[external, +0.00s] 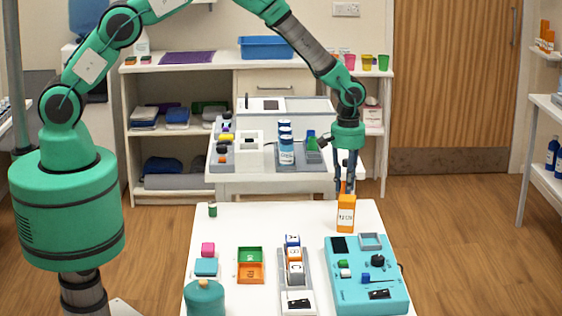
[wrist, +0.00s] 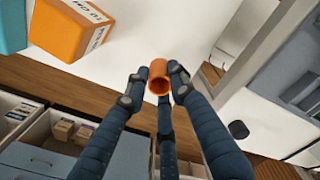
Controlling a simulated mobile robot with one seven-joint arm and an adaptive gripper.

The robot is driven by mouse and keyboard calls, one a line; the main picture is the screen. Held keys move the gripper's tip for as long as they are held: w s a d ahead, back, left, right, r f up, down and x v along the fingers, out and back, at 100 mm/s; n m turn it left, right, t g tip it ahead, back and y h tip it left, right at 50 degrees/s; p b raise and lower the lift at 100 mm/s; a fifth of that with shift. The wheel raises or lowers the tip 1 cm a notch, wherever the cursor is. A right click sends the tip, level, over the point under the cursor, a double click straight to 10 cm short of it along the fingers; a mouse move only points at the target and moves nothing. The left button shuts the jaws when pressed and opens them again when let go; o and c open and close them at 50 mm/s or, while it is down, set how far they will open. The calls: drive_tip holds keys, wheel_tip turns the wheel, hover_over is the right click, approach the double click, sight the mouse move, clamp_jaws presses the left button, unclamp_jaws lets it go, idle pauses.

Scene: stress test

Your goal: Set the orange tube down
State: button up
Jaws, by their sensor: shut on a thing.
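My gripper (external: 345,183) points down near the far right end of the white table (external: 228,232). Its dark fingers are shut on the orange tube (wrist: 158,82), which shows its open round end in the wrist view. In the external view only a small orange part of the tube (external: 343,187) shows between the fingers. An orange box with a white label (external: 346,213) stands on the table just below and in front of the gripper. This box is also at the top left of the wrist view (wrist: 65,30). I cannot tell the tube's height above the surface.
A teal control panel (external: 366,295) lies at the table's right. A grey rack with blocks (external: 294,262), green and orange trays (external: 250,264), and a teal jar (external: 205,298) are further left. The table's far middle is clear. A second bench (external: 230,180) stands behind.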

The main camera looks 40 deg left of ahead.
drive_tip(key=shift+w+d, duration=0.15)
drive_tip(key=shift+w, duration=0.05)
drive_tip(key=shift+w+f, duration=0.15)
drive_tip(key=shift+f, duration=0.15)
drive_tip(key=shift+d+f, duration=0.1)
drive_tip(key=shift+f, duration=1.4)
drive_tip(key=shift+f+b, duration=0.2)
drive_tip(key=shift+b, duration=0.1)
drive_tip(key=o, duration=0.9)
drive_tip(key=shift+o, duration=0.2)
drive_tip(key=shift+r, duration=0.15)
wheel_tip(320, 180, up, 12)
drive_tip(key=p, duration=0.1)
